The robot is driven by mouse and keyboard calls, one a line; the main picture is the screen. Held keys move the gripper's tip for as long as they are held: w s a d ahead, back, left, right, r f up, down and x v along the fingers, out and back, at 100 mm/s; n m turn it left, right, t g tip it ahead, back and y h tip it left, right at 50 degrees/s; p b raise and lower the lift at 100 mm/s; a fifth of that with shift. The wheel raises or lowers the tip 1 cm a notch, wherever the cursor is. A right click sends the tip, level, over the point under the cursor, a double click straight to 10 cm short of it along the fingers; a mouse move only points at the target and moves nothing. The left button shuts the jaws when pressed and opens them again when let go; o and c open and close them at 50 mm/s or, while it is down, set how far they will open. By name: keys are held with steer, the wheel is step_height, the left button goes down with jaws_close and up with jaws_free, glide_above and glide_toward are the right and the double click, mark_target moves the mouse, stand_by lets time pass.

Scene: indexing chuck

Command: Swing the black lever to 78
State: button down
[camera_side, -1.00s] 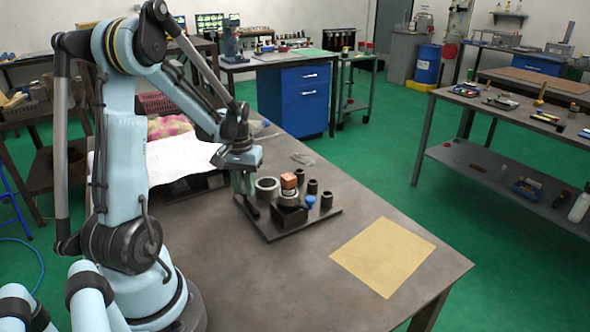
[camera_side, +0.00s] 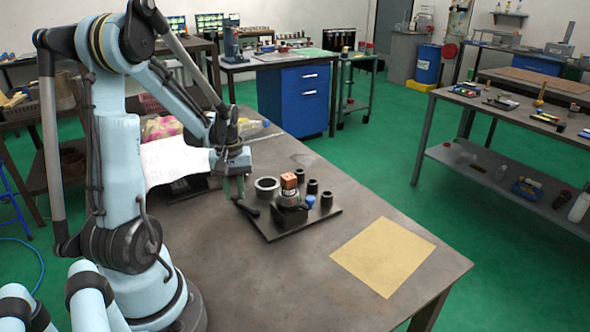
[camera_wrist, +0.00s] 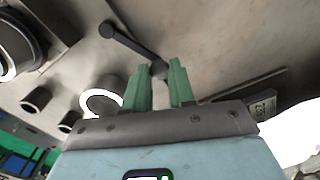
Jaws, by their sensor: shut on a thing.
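The black lever (camera_wrist: 130,46) runs slantwise in the wrist view, with a round knob at its lower right end. My gripper (camera_wrist: 157,78) has its two green fingers on either side of that knob and is shut on it. In the side view my gripper (camera_side: 235,191) is at the left corner of the dark base plate (camera_side: 276,231), where the lever (camera_side: 249,208) shows low beside the fingers. The chuck with an orange block (camera_side: 289,181) on top stands on the plate. I cannot read any scale for the lever's angle.
A pale ring (camera_side: 267,187), several black cylinders (camera_side: 326,200) and a blue knob (camera_side: 309,201) are close by on the plate. A dark block with a small label (camera_wrist: 262,107) lies right of my fingers in the wrist view. A tan sheet (camera_side: 383,257) lies flat at right.

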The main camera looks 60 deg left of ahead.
steer(key=n, duration=0.1)
steer(key=s+d+n, duration=0.1)
steer(key=n, duration=0.1)
steer(key=shift+s, duration=0.3)
steer(key=s+d+n, duration=0.1)
steer(key=n, duration=0.1)
steer(key=shift+d+n, duration=0.1)
steer(key=shift+n, duration=0.2)
steer(key=shift+s+d+n, duration=0.45)
steer(key=shift+d+n, duration=0.2)
steer(key=shift+n, duration=0.55)
steer(key=shift+s+d+n, duration=0.2)
steer(key=shift+d+n, duration=0.5)
steer(key=shift+n, duration=0.6)
steer(key=c, duration=0.9)
jaws_free()
steer(key=shift+c, duration=0.2)
